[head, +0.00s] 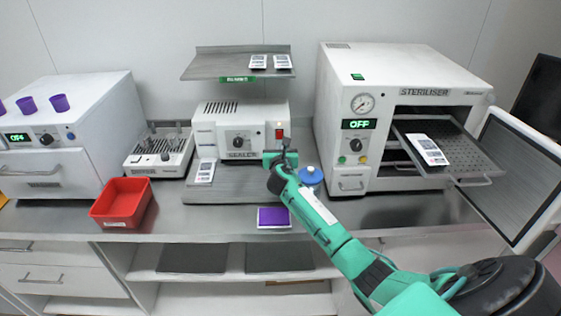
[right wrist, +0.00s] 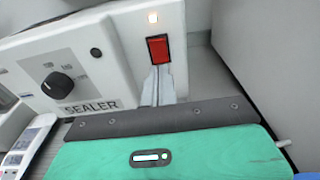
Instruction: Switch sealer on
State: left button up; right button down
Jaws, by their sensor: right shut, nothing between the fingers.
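The white sealer (head: 205,138) stands on the bench at the back centre, with a dark dial and a "SEALER" label on its front. Its red rocker switch (head: 279,133) is at the front's right end. In the right wrist view, the switch (right wrist: 158,49) shows clearly, with a lamp (right wrist: 153,18) glowing warm white above it. My right gripper (head: 287,146) is shut and empty, in front of the sealer just below and right of the switch. The wrist view shows the fingers just under the switch; whether they touch the sealer I cannot tell. My left gripper is out of view.
A white steriliser (head: 340,100) reading OFF stands right, its tray pulled out with a pouch (head: 427,149) on it and its door open. A blue-topped item (head: 311,175) is close beside my right arm. A red bin (head: 121,204) and purple pad (head: 273,217) are at the front.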

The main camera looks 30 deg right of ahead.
jog(key=f+b+v, duration=0.1)
jog(key=v, duration=1)
jog(key=shift+r, duration=0.4)
